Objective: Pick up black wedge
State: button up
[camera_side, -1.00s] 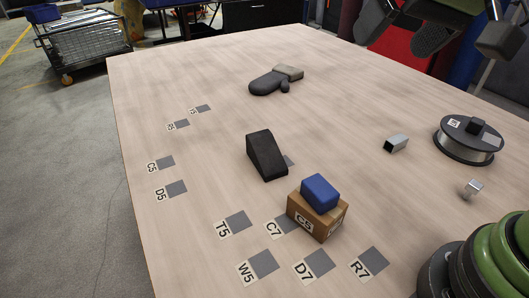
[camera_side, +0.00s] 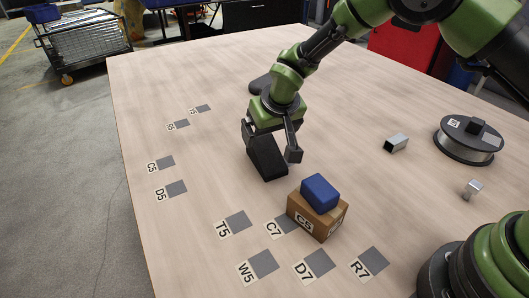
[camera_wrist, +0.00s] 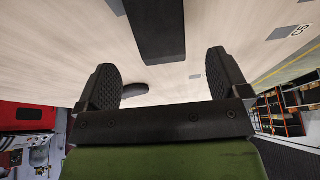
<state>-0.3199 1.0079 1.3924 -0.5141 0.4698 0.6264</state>
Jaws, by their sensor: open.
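The black wedge (camera_side: 267,164) sits on the wooden table, partly covered by my gripper in the side view. My gripper (camera_side: 271,150) is open and points down over it, with one finger on each side of the wedge. In the wrist view, the wedge (camera_wrist: 156,30) lies ahead of my open gripper (camera_wrist: 164,62), in line with the gap between the ridged fingers. I see space between the wedge and both fingers there. Contact with the wedge cannot be told from the side view.
A cardboard box (camera_side: 318,222) with a blue block (camera_side: 320,191) on top stands close in front of the wedge. A dark mitt (camera_side: 259,84) lies behind. A spool (camera_side: 467,143) and metal pieces (camera_side: 396,143) are at right. Labelled grey squares mark the left and front.

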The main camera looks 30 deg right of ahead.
aim_at(264, 145)
jog(key=shift+x, duration=3.35)
jog(key=shift+r, duration=0.1)
jog(key=c, duration=1.3)
